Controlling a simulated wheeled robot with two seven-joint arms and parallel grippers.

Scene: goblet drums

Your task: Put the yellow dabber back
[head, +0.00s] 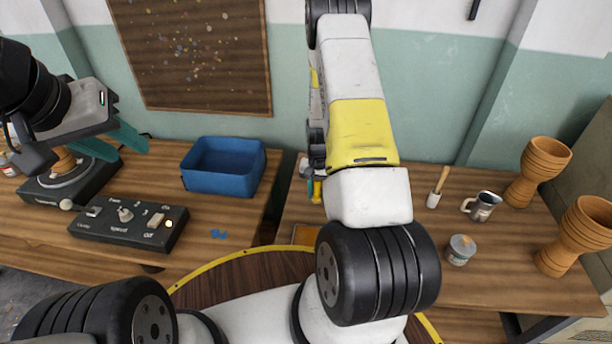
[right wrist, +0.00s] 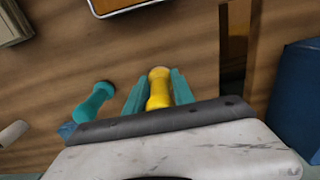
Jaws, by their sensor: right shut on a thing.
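The yellow dabber (right wrist: 159,88) is between the two teal fingers of my right gripper (right wrist: 158,92), which is shut on it. It also shows in the head view (head: 317,191), beside my right forearm, which hides most of that gripper. I cannot tell whether the dabber touches the table. A teal dabber (right wrist: 95,102) is to the left of the right gripper in the right wrist view, apart from it. My left gripper (head: 115,142) is open at the left, its teal fingers apart, close to the turntable (head: 75,185).
A blue bin (head: 224,168) and a dark control box (head: 130,222) stand on the left table. An orange-topped flat thing (head: 305,235) lies near the right table's front. A metal mug (head: 483,207), a tin (head: 460,250) and two goblet drums (head: 540,170) stand at right. A gap separates the tables.

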